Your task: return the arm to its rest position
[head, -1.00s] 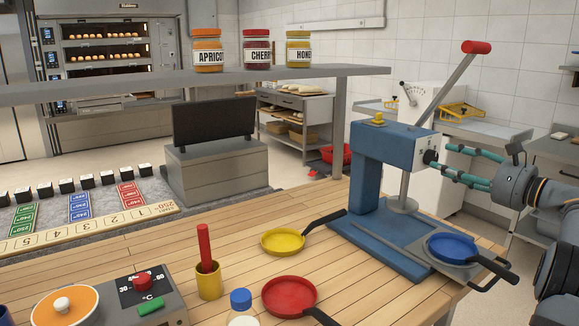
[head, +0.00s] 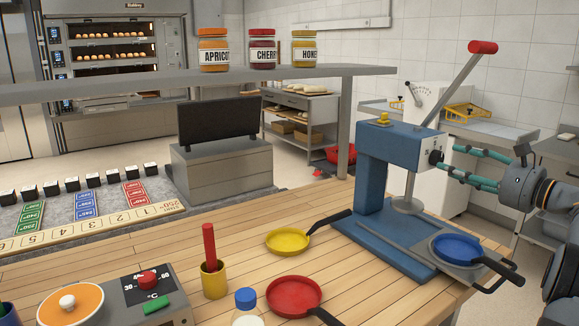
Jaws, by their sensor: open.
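My gripper (head: 441,163) is at the right in the head view, with its two long green fingers pointing left. The fingers are apart, and nothing shows between them. Their tips are close to the right side of the blue press head (head: 393,145); I cannot tell whether they touch it. My dark arm runs from the gripper out past the right edge, so most of it is hidden.
The press lever with a red knob (head: 482,47) rises above the gripper. Below lies a blue pan (head: 457,248) on the press plate. A yellow pan (head: 287,240), a red pan (head: 293,295) and a yellow cup (head: 214,279) stand on the wooden counter. A shelf (head: 285,76) holds jars.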

